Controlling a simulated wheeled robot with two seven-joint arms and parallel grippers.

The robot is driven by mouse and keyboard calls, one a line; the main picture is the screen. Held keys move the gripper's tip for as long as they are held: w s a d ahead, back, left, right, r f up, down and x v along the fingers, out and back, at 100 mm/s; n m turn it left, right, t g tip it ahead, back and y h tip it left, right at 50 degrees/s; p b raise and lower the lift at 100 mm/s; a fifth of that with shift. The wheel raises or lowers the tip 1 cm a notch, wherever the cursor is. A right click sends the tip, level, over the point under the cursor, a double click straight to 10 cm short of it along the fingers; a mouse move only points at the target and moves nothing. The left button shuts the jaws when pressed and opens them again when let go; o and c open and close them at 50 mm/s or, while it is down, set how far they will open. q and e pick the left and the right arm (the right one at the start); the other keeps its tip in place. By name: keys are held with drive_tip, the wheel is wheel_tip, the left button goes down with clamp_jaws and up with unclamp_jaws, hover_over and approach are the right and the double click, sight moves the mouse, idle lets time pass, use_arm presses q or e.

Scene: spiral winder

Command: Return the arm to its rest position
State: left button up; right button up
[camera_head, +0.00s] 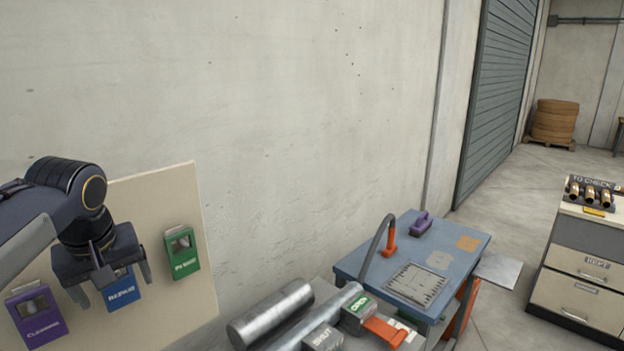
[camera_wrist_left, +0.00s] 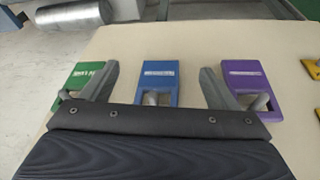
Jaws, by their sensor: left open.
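My left gripper (camera_head: 112,285) is in front of a beige board (camera_head: 160,210) at the left of the head view. Its two fingers are spread apart with nothing between them. Behind it on the board are a purple holder (camera_head: 37,315), a blue holder (camera_head: 122,290) partly hidden by the gripper, and a green holder (camera_head: 182,252). In the left wrist view, the open gripper (camera_wrist_left: 158,85) points at the blue holder (camera_wrist_left: 158,82), with the green holder (camera_wrist_left: 85,82) to the left and the purple holder (camera_wrist_left: 245,82) to the right. My right gripper is not in view.
A blue table (camera_head: 455,240) with an orange-based hose and a purple-handled tool (camera_head: 421,224) stands right of the metal rollers (camera_head: 270,312). A drawer cabinet (camera_head: 580,265) stands at the far right. Open floor (camera_head: 500,190) lies between them.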

use_arm(q)
drive_tip(key=s+d+f+m+t+h+b, duration=0.1)
drive_tip(key=s+d+f+m+h, duration=0.1)
drive_tip(key=s+d+f, duration=0.5)
drive_tip(key=s+d+f+m+t+h+b, duration=0.1)
drive_tip(key=s+d+f+m+h, duration=0.2)
drive_tip(key=s+d+f, duration=0.5)
wheel_tip(320, 180, down, 4)
drive_tip(key=s+m, duration=0.1)
drive_tip(key=s, duration=0.2)
drive_tip(key=shift+f+m+h, duration=0.2)
drive_tip(key=shift+m+h, duration=0.1)
